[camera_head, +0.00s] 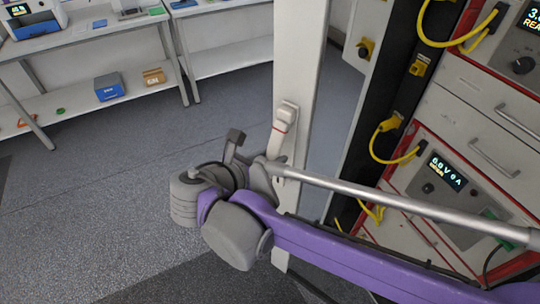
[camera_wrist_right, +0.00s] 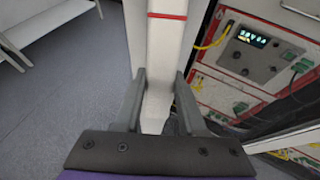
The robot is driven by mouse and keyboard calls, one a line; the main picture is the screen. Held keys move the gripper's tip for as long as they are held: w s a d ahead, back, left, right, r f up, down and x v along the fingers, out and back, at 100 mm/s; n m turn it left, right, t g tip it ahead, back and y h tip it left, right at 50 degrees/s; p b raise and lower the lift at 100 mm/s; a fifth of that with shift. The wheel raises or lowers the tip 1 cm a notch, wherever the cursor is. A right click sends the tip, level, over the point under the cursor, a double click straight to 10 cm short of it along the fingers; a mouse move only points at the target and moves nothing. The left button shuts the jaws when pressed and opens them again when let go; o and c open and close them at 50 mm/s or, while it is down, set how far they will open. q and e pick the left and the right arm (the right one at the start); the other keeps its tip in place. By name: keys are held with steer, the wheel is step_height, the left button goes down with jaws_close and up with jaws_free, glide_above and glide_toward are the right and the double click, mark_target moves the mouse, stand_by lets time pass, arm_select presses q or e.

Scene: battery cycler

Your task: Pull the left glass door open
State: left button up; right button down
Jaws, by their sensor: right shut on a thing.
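The left glass door (camera_head: 308,65) shows as a tall white frame standing upright in the middle of the head view. Its pane is hard to make out. A white handle (camera_head: 287,114) with a red mark sits on the frame; it also shows in the right wrist view (camera_wrist_right: 164,60) with a red band. My right gripper (camera_head: 256,150) is at the lower part of the handle. In the right wrist view its fingers (camera_wrist_right: 160,92) stand on both sides of the white handle, shut on it. The fingertips are partly hidden in the head view. My left gripper is out of view.
The battery cycler rack (camera_head: 450,140), with drawers, displays and yellow cables, stands at the right. A white bench (camera_head: 85,50) with a lower shelf holding a blue box (camera_head: 109,87) stands at the back left. The grey floor (camera_head: 120,175) between is clear.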

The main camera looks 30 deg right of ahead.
steer(key=shift+c, duration=2.4)
jaws_free()
steer(key=shift+a, duration=0.1)
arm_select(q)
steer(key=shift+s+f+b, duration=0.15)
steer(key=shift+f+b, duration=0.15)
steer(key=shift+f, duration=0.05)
arm_select(e)
steer(key=v, duration=1)
steer(key=shift+s+a+r, duration=0.15)
steer(key=shift+s+a, duration=0.05)
steer(key=shift+a, duration=0.1)
